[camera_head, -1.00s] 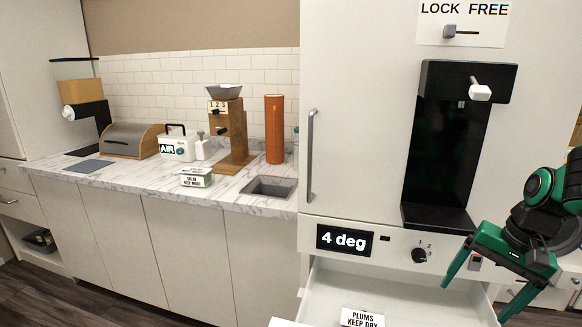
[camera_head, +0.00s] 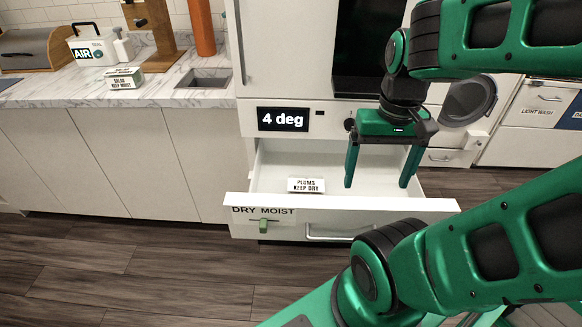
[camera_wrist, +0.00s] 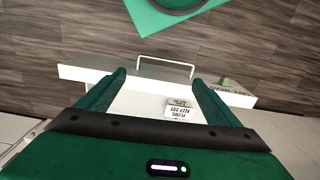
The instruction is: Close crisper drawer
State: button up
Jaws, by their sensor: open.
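The crisper drawer (camera_head: 340,203) is pulled open below the fridge's "4 deg" display (camera_head: 283,119). Its white front has a bar handle (camera_head: 330,238), a "DRY MOIST" label and a green slider (camera_head: 263,226). A small box marked "PLUMS KEEP DRY" (camera_head: 306,185) lies inside. My gripper (camera_head: 379,185) is open and empty, fingers pointing down, over the right part of the drawer in the head view. In the wrist view, my gripper (camera_wrist: 158,85) shows its two fingers apart above the drawer, with the drawer handle (camera_wrist: 166,66) beyond them.
The fridge body (camera_head: 300,50) rises behind the drawer. A counter (camera_head: 150,92) with a sink (camera_head: 204,78) and a "SALAD KEEP MOIST" box (camera_head: 125,80) stands at left. White drawer units (camera_head: 535,120) stand at right. The wooden floor before the drawer is clear at left.

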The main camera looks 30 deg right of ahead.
aim_at(292, 217)
jog(key=u, duration=0.95)
jog(key=k, duration=0.35)
jog(key=z, duration=0.95)
